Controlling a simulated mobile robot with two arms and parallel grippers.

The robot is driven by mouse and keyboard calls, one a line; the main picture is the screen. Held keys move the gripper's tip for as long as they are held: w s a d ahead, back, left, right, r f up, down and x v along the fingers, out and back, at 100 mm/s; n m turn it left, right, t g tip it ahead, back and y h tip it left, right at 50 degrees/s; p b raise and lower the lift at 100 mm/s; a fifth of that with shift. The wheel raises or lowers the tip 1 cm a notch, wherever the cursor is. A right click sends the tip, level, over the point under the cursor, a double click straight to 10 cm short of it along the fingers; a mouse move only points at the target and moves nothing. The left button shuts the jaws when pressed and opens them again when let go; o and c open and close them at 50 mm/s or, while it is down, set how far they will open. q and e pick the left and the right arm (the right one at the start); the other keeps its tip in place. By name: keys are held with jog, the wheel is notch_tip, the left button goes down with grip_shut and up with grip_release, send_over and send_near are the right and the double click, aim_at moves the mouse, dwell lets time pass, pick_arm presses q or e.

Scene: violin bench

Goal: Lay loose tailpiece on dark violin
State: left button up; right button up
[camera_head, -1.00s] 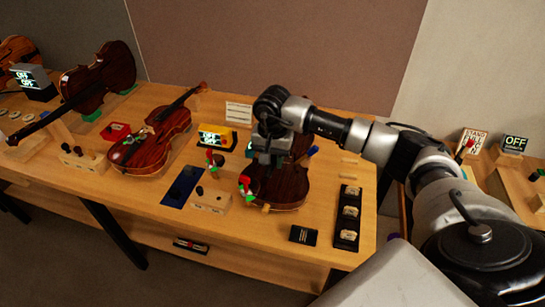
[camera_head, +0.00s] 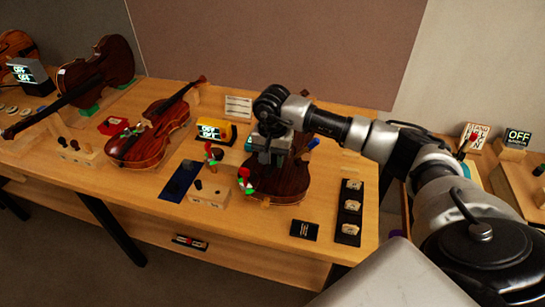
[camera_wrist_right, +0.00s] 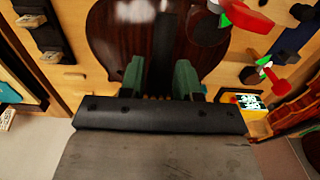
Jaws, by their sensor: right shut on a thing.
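The dark violin (camera_head: 283,185) lies on the bench under my right gripper (camera_head: 268,158). The gripper points down over its body and hides part of it. In the right wrist view, the violin's glossy brown body (camera_wrist_right: 112,32) fills the top middle. The green fingers of my right gripper (camera_wrist_right: 159,82) are shut on a narrow dark piece (camera_wrist_right: 163,45), which looks like the tailpiece. I cannot tell whether that piece touches the violin top. My left gripper is not in view.
A redder violin (camera_head: 150,140) lies to the left, and another instrument (camera_head: 100,75) stands further left. A wooden block with knobs (camera_head: 209,193), a blue mat (camera_head: 181,180) and a yellow box (camera_head: 214,130) are close by. A black tray (camera_head: 349,212) stands right of the dark violin.

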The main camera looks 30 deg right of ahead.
aim_at(273, 169)
jog(key=shift+b, duration=0.65)
dwell(1.1)
jog(key=shift+f, duration=0.2)
jog(key=shift+f+b, duration=0.3)
jog(key=shift+b, duration=0.15)
jog(key=shift+f+b, duration=1.65)
jog(key=shift+f, duration=0.25)
jog(key=o, duration=1)
jog(key=shift+s+r, duration=0.1)
